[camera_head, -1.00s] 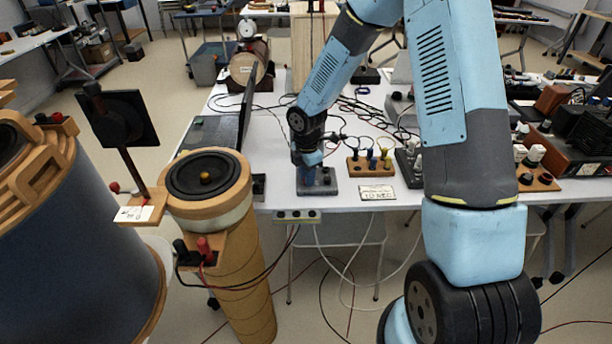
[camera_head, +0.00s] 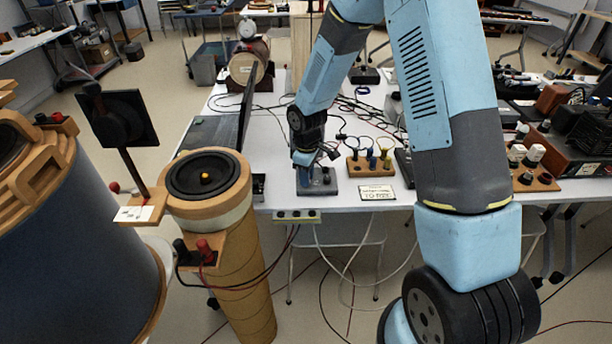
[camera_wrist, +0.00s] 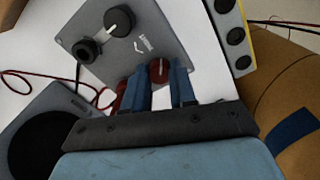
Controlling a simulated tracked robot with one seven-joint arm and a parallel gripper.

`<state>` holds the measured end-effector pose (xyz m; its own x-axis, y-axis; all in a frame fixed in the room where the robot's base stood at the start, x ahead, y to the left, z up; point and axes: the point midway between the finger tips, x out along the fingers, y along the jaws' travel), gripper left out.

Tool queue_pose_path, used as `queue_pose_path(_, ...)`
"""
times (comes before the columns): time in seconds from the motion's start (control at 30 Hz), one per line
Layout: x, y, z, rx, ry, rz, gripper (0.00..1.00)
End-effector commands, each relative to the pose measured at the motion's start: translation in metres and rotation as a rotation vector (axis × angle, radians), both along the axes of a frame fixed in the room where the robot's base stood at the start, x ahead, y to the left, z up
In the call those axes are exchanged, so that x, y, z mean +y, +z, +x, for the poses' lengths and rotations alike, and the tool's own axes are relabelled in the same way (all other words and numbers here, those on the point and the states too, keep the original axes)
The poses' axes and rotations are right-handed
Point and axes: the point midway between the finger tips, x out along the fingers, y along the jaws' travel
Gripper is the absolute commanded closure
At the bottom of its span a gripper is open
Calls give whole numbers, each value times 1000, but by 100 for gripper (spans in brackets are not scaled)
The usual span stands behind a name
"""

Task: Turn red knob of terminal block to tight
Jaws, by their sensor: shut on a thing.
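A grey terminal block (camera_wrist: 152,32) lies at the table's front edge; it also shows in the head view (camera_head: 326,189). On it are a red knob (camera_wrist: 158,71), a black terminal (camera_wrist: 85,50) and a black dial with a white pointer (camera_wrist: 118,20). My gripper (camera_wrist: 160,76) is shut on the red knob, with one blue finger on either side of it. Another red part (camera_wrist: 120,96) shows beside the left finger, partly hidden by it. In the head view my gripper (camera_head: 314,178) is over the block and hides the knob.
A wooden block with coloured plugs (camera_head: 370,164) and a label card (camera_head: 377,193) are to the right. A round speaker on a wooden column (camera_head: 204,174) stands left. Cables lie behind on the table. A yellow-edged strip (camera_head: 297,216) is at the table edge.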

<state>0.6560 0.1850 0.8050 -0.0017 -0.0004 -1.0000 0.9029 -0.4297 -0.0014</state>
Motion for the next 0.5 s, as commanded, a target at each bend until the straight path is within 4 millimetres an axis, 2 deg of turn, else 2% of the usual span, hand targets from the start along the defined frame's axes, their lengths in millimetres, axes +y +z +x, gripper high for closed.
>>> queue_pose_path(0.5,2,2,3,-7,-486,5,100)
